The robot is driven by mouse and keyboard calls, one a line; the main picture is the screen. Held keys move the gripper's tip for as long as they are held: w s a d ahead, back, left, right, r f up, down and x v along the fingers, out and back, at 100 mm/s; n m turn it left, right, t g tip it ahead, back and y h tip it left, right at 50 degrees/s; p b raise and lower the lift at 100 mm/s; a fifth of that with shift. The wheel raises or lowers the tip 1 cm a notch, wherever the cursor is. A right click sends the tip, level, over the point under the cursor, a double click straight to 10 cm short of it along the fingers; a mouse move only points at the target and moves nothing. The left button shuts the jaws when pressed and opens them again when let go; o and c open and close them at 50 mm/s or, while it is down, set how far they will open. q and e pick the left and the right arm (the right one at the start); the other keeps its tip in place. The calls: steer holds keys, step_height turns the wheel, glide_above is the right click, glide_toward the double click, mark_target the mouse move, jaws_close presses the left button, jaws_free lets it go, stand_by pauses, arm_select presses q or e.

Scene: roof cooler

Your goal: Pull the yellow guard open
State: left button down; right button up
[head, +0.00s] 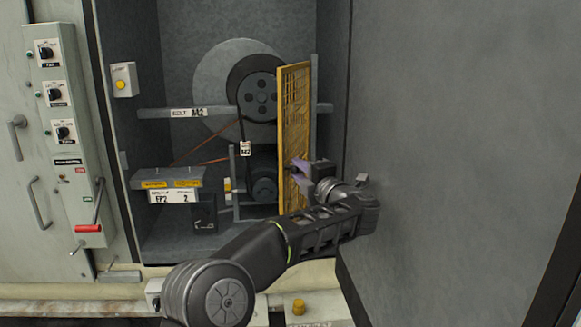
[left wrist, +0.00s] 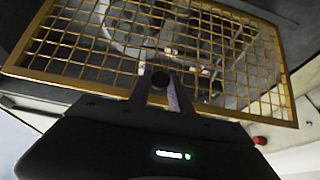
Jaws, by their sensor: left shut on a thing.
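The yellow guard (head: 296,115) is a mesh panel in a yellow frame. In the head view it stands upright and nearly edge-on at the right side of the cabinet opening, swung out from the pulleys. My left gripper (head: 297,170) is at the guard's lower part, shut on it. In the left wrist view the guard's mesh (left wrist: 85,45) fills the upper picture, and my left gripper (left wrist: 163,85) reaches its lower frame edge at a dark round knob. The exact grip is partly hidden by the fingers. My right gripper is not in view.
Behind the guard are a large pulley (head: 258,92), a lower pulley (head: 263,180) and a belt. A grey cabinet door (head: 450,150) stands open close at right. A control panel (head: 68,130) with knobs and a red-handled lever is at left. A low ledge (head: 318,290) runs below.

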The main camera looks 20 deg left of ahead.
arm_select(q)
steer(key=shift+a, duration=0.15)
steer(key=c, duration=1.2)
jaws_free()
